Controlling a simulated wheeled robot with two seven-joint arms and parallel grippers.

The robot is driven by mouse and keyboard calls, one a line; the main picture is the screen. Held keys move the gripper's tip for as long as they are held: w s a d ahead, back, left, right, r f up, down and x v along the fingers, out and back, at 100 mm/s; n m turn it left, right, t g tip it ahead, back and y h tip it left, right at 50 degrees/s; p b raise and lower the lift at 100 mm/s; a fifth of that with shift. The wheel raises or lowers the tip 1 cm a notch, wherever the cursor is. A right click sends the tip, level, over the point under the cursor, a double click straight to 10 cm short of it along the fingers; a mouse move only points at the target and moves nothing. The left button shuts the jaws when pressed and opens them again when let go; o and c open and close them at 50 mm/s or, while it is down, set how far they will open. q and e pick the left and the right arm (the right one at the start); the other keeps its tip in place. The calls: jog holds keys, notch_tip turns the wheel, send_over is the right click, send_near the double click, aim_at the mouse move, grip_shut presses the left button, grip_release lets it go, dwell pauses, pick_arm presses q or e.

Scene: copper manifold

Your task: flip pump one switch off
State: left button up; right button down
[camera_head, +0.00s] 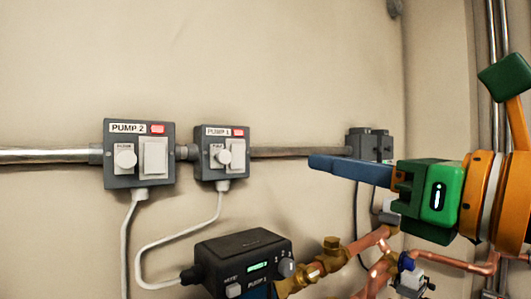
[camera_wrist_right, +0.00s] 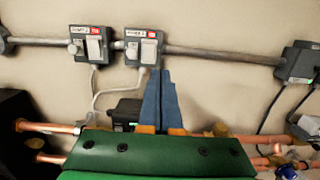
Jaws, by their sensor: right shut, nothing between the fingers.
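The PUMP 1 switch box (camera_head: 224,177) is a grey box on the wall in the head view, with a white knob, a white rocker switch (camera_head: 238,153) and a red light that looks lit. The same PUMP 1 box shows in the wrist view (camera_wrist_right: 132,64). My right gripper (camera_head: 312,162) is shut and empty, its blue fingers pointing left, to the right of the box in the head view. In the wrist view its fingertips (camera_wrist_right: 160,71) appear just below the box's rocker; contact cannot be told. My left gripper is out of view.
The similar PUMP 2 box (camera_head: 112,180) is left of PUMP 1, its red light also lit. A conduit (camera_head: 290,152) joins the boxes along the wall. Below are a dark pump controller (camera_head: 225,253), copper pipes (camera_head: 375,238) and hanging cables. The wall above is clear.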

aim_at(246, 145)
jog(key=p+x, duration=0.2)
jog(key=x, duration=0.2)
jog(key=p+x, duration=0.3)
jog(key=x, duration=0.1)
jog(key=s+a+r+p+x, duration=0.1)
jog(key=p+x, duration=0.2)
jog(key=x, duration=0.1)
jog(key=shift+w, duration=0.15)
jog(key=shift+w+a, duration=0.25)
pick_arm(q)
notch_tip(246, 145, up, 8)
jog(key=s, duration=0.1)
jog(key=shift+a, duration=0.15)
pick_arm(e)
jog(key=shift+w+a+f, duration=0.1)
jog(key=shift+w+f, duration=0.05)
jog(key=shift+f, duration=0.05)
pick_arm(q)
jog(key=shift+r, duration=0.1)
